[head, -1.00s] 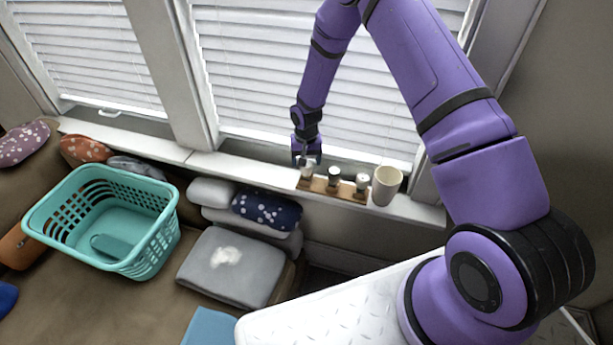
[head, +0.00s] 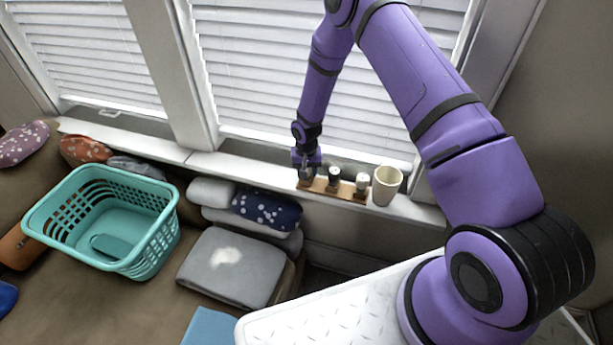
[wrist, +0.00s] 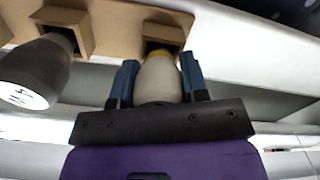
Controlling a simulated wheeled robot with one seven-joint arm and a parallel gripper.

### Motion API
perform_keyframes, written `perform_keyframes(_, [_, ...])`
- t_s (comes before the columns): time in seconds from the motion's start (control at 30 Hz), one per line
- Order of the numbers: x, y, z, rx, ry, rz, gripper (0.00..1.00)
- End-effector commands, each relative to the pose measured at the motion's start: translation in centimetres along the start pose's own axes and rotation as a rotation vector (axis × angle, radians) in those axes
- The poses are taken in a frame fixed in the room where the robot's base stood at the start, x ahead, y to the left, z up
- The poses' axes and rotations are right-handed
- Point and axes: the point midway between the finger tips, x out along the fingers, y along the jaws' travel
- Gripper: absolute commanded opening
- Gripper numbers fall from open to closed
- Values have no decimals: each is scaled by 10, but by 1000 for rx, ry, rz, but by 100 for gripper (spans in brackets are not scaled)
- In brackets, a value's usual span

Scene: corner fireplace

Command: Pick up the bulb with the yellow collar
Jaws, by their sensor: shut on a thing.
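The bulb with the yellow collar (wrist: 158,80) is pale grey and rounded in the wrist view. Its yellow collar (wrist: 160,54) shows at the edge of a square socket in the wooden holder (wrist: 115,30). My gripper (wrist: 158,78) is shut on this bulb, one blue finger on each side. In the head view my gripper (head: 307,173) is at the left end of the holder (head: 320,187) on the window sill and mostly hides the bulb. Two other bulbs stand in the holder, a middle one (head: 334,174) and a right one (head: 361,180).
A cream cup (head: 386,185) stands just right of the holder. A neighbouring dark grey bulb (wrist: 35,72) is near my gripper in the wrist view. The window blinds (head: 265,75) rise behind the sill. A teal basket (head: 140,255) and folded cushions lie lower left.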

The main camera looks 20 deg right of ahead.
Motion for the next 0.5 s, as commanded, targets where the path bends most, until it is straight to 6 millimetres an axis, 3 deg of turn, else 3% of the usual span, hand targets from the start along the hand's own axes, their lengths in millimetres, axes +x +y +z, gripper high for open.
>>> perform_keyframes(0.27, [-2,0,0,0,1,0,22])
perform_keyframes(0.5, [-21,0,0,1,1,0,22])
